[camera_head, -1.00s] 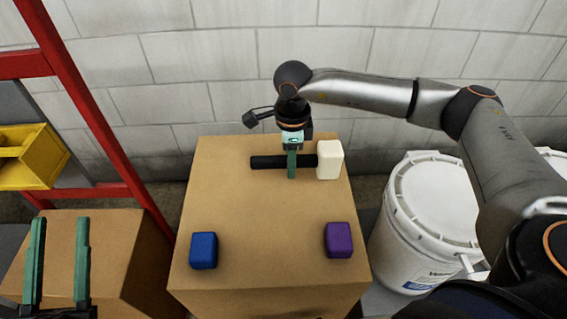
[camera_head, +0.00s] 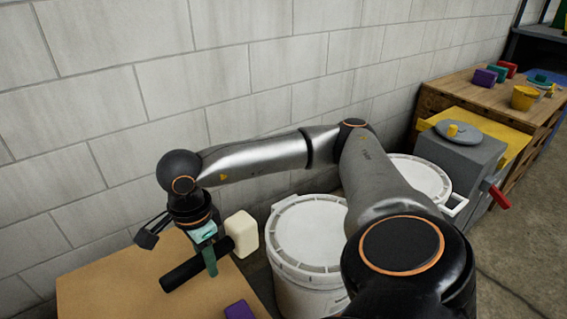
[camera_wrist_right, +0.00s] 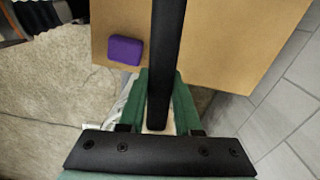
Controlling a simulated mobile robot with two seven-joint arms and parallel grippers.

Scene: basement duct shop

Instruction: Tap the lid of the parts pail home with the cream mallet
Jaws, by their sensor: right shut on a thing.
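The mallet has a cream head (camera_head: 242,233) and a black handle (camera_head: 185,272). My right gripper (camera_head: 210,262) is shut on the handle, with the head on its right, near the cardboard box's edge. In the right wrist view the handle (camera_wrist_right: 167,50) runs up between the green fingers (camera_wrist_right: 160,105). The parts pail is not certain: a small yellow pail (camera_head: 524,98) stands on the far wooden bench, and white lidded buckets stand nearer. My left gripper is out of view.
A cardboard box (camera_head: 105,290) stands under the mallet, with a purple block (camera_head: 239,311) on it. White buckets (camera_head: 312,235) (camera_head: 420,178) stand along the block wall. The wooden bench (camera_head: 450,88) holds several coloured blocks. Floor at the right is clear.

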